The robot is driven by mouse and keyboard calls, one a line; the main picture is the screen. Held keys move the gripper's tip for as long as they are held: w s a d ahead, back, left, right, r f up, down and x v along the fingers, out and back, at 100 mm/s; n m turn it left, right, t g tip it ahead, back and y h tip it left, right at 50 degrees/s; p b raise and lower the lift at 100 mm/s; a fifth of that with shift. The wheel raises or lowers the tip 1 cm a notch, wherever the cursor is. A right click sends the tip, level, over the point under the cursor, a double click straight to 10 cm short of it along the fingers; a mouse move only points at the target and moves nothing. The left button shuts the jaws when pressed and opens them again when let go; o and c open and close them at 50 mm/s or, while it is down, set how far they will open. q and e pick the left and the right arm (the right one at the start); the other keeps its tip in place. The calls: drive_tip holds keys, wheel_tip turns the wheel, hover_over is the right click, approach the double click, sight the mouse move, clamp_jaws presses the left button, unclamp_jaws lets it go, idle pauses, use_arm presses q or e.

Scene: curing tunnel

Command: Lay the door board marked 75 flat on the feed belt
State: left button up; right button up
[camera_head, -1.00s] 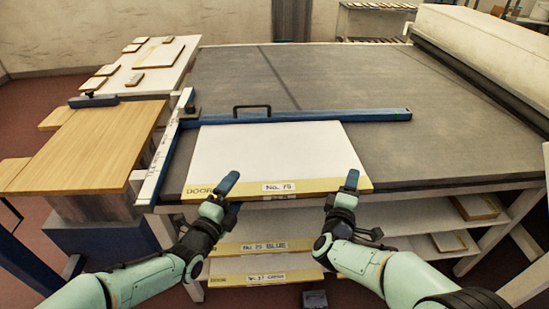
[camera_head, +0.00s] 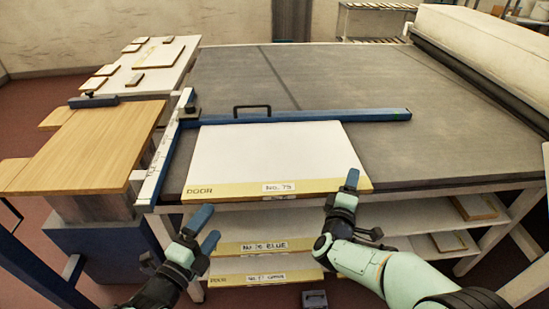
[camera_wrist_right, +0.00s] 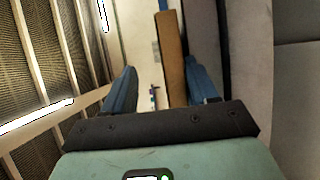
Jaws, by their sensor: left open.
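A white door board (camera_head: 270,155) lies flat on the grey feed belt (camera_head: 330,80), near its front edge. Its yellow front strip reads DOOR and "No. 7" with an unclear last digit. My left gripper (camera_head: 201,226) is open and empty, apart from the board, below its front left corner. My right gripper (camera_head: 345,190) is at the board's front right edge. In the right wrist view its fingers stand apart on either side of a board edge (camera_wrist_right: 172,60), with a gap beside the left finger, so it looks open.
A blue bar (camera_head: 350,116) with a black handle lies behind the board, and a white-faced rail (camera_head: 160,165) runs along its left. Shelves below hold more yellow-edged boards (camera_head: 265,247). A wooden table (camera_head: 90,145) stands left. The belt behind the bar is clear.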

drive_tip(key=o, duration=0.6)
drive_tip(key=v, duration=1.2)
